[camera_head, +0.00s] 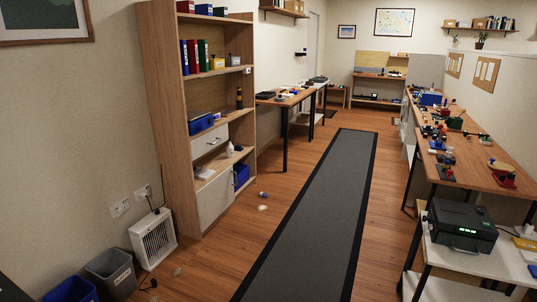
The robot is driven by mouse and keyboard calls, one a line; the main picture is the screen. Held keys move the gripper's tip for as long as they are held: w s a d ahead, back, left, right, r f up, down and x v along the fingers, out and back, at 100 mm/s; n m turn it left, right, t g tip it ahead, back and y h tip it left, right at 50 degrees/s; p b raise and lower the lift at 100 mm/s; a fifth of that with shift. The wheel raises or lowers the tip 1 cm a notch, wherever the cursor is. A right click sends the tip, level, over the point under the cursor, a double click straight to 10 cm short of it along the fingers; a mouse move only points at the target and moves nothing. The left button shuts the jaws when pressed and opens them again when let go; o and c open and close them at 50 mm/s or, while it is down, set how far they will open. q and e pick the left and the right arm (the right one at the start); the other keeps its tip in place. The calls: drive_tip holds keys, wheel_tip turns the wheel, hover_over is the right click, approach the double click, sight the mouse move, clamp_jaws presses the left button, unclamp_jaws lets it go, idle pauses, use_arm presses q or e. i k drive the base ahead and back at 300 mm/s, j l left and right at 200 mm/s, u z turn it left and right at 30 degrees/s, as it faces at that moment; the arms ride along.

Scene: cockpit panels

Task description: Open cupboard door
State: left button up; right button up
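A tall wooden cupboard (166,110) stands against the left wall, its open shelves facing right. A pale door panel (214,198) covers part of its lower section and looks closed. I cannot clearly make out a handle on it. A white drawer front (210,141) with a dark handle is above, with an open shelf between them. A blue bin (241,176) sits in the low compartment to the right of the door. Neither of my grippers is in view.
A white heater (153,238) stands on the floor left of the cupboard, beside a grey bin (111,272) and a blue bin (72,290). Small items lie on the floor near the door. A grey runner (318,205) gives a clear aisle. Workbenches (470,165) line the right.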

sight(213, 199)
drive_tip(key=i, duration=2.2)
drive_tip(key=i+l, duration=0.1)
drive_tip(key=i, duration=2.15)
drive_tip(key=j+u, duration=0.05)
drive_tip(key=j, duration=0.05)
